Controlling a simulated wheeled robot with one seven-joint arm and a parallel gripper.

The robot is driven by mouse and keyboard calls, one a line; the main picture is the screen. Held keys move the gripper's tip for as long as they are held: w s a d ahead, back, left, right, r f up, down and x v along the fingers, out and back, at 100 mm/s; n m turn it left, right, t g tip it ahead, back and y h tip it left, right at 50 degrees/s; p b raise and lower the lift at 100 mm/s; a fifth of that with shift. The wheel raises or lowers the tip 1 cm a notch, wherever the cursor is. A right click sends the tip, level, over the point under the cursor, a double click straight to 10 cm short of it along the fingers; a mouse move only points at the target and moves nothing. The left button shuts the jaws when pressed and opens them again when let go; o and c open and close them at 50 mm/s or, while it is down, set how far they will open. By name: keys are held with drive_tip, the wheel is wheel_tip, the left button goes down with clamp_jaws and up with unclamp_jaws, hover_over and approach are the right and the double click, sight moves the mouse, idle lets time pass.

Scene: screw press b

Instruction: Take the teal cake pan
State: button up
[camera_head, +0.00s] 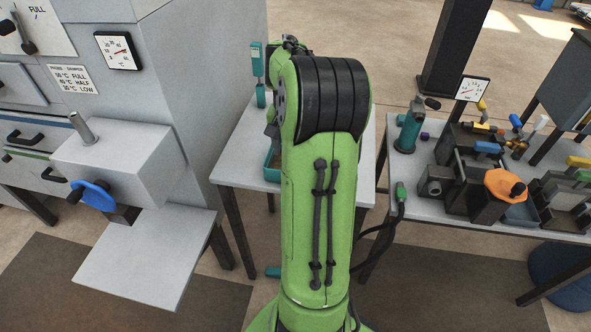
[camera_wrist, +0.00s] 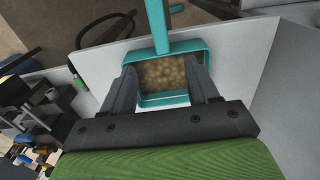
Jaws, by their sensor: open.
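The teal cake pan (camera_wrist: 178,99) is a rectangular tray holding a layer of brownish round lumps (camera_wrist: 165,74). A flat teal bar (camera_wrist: 156,25) runs up from its far side in the wrist view; I cannot tell whether it is joined to the pan. My gripper (camera_wrist: 160,72) is open, with one dark finger at the left and one at the right of the pan's middle. I cannot tell whether the fingers touch the pan. In the head view my green arm hides most of the pan (camera_head: 269,172), and only a teal edge shows on the pale table.
The pale table (camera_head: 235,150) bears the pan. A grey machine (camera_head: 118,160) with a blue handwheel stands at the left. At the right, a second table (camera_head: 425,185) holds a teal press, dark vises and an orange wheel. A dark post (camera_head: 452,45) rises behind.

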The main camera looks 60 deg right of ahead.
wheel_tip(320, 180, down, 14)
drive_tip(key=b, duration=0.3)
drive_tip(key=shift+w+d+f+b, duration=0.1)
drive_tip(key=shift+w+f+b, duration=0.05)
drive_tip(key=shift+b, duration=0.2)
clamp_jaws()
